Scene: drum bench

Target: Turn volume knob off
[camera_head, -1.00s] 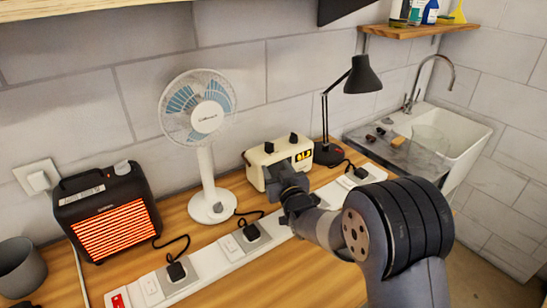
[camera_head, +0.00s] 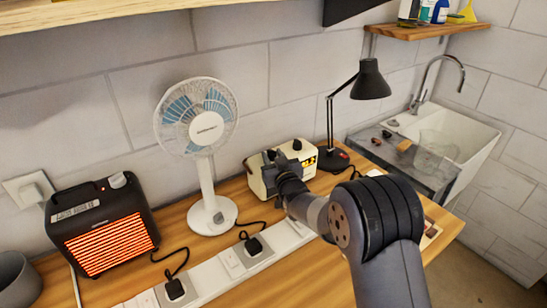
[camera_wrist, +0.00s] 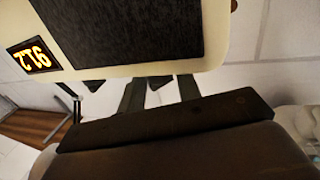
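The radio (camera_head: 256,182) is a cream box with a dark front panel and an orange-lit display (camera_head: 308,162). It stands on the wooden bench, with two black knobs on top. My gripper (camera_head: 279,163) is in front of the radio and covers part of its front. In the wrist view the radio (camera_wrist: 130,70) appears upside down. There my gripper (camera_wrist: 159,92) has its fingers apart, on either side of one dark knob (camera_wrist: 158,82). The other knob (camera_wrist: 95,86) is outside the fingers, nearer the display. Whether a finger touches the knob cannot be told.
A white fan (camera_head: 207,150) stands left of the radio and a black lamp (camera_head: 370,80) right of it. A glowing heater (camera_head: 105,225) is at the left. A white power strip (camera_head: 215,280) with plugs runs along the bench front. A sink (camera_head: 470,140) is at the right.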

